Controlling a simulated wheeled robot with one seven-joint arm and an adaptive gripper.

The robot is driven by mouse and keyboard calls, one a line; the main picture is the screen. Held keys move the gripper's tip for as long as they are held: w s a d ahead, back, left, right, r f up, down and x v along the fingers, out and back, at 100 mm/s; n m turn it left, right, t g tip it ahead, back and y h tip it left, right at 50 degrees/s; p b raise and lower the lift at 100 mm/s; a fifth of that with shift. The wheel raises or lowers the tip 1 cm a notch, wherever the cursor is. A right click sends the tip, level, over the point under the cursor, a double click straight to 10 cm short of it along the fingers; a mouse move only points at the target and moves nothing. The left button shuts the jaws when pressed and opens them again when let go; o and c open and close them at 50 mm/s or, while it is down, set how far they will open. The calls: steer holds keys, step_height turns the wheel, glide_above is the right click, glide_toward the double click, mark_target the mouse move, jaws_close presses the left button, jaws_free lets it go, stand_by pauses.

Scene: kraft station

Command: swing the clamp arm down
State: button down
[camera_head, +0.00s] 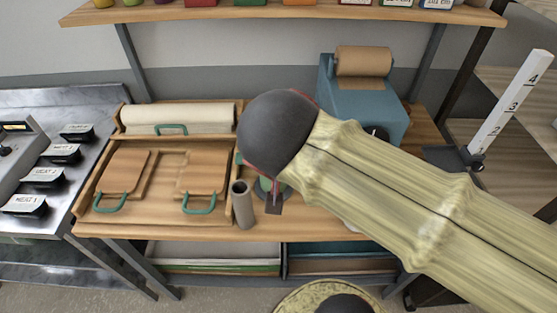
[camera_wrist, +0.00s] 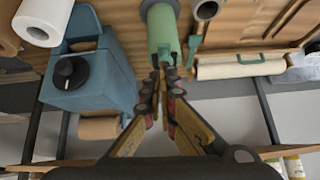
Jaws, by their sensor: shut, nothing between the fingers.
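A green cylindrical fixture (camera_wrist: 162,28) with a grey rim stands on the wooden bench in the wrist view. A thin green lever-like piece (camera_wrist: 193,43) stands beside it; I cannot tell for sure whether this is the clamp arm. My gripper (camera_wrist: 164,76) is shut and empty, its fingertips close to the end of the green cylinder. Contact cannot be told. In the head view my arm covers most of the fixture; only a bit of green and a dark grey base (camera_head: 260,194) show below my wrist.
A grey tube (camera_head: 242,204) stands just left of the fixture. A blue machine with a brown paper roll (camera_head: 363,62) stands behind right. A tray with a cream roll (camera_head: 178,118) and wooden boards with green handles (camera_head: 122,172) lie left. A shelf (camera_head: 290,14) runs above.

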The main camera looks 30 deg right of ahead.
steer(key=shift+s+a+r+p, duration=0.25)
steer(key=shift+s+a, duration=0.3)
steer(key=shift+s, duration=0.35)
steer(key=shift+s+a+r+p, duration=0.1)
steer(key=shift+s+a+r, duration=0.1)
steer(key=shift+s+a, duration=0.5)
steer(key=shift+s+d, duration=0.15)
steer(key=shift+s, duration=0.05)
steer(key=a+f+n+y, duration=0.4)
steer(key=a+f+n, duration=0.3)
steer(key=n, duration=0.2)
steer(key=shift+m+g, duration=0.6)
steer(key=shift+m, duration=0.3)
steer(key=shift+w+d+f, duration=0.1)
steer(key=shift+d+f, duration=0.75)
steer(key=shift+d, duration=0.2)
steer(key=shift+d+f, duration=0.8)
steer(key=shift+d, duration=0.2)
